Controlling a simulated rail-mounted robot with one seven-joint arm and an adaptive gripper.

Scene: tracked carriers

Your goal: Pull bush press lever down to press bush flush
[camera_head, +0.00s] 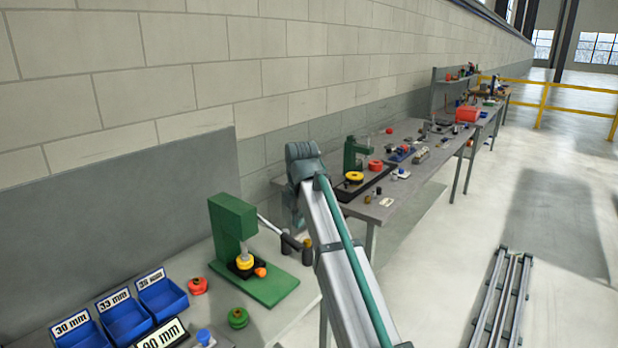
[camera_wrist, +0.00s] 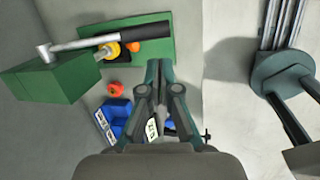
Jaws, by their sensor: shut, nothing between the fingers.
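The green bush press (camera_head: 230,218) stands on its green base plate (camera_head: 272,288) on the near bench. Its lever (camera_head: 268,224) is a metal rod with a black handle, sloping down to the right. In the wrist view the lever (camera_wrist: 85,43) crosses above the press head (camera_wrist: 45,82), with the black handle (camera_wrist: 145,32) at its right end. A yellow part (camera_head: 244,262) sits under the press head, an orange piece (camera_head: 260,272) beside it. The bush itself is not clearly visible. My gripper (camera_wrist: 160,65) is shut and empty, apart from the handle. Its fingertips are hidden in the head view.
Labelled blue bins (camera_head: 163,298), a red part (camera_head: 197,286) and a green round part (camera_head: 238,318) lie left of and in front of the press. A wall stands behind. A second bench (camera_head: 400,185) with another press stands farther along.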

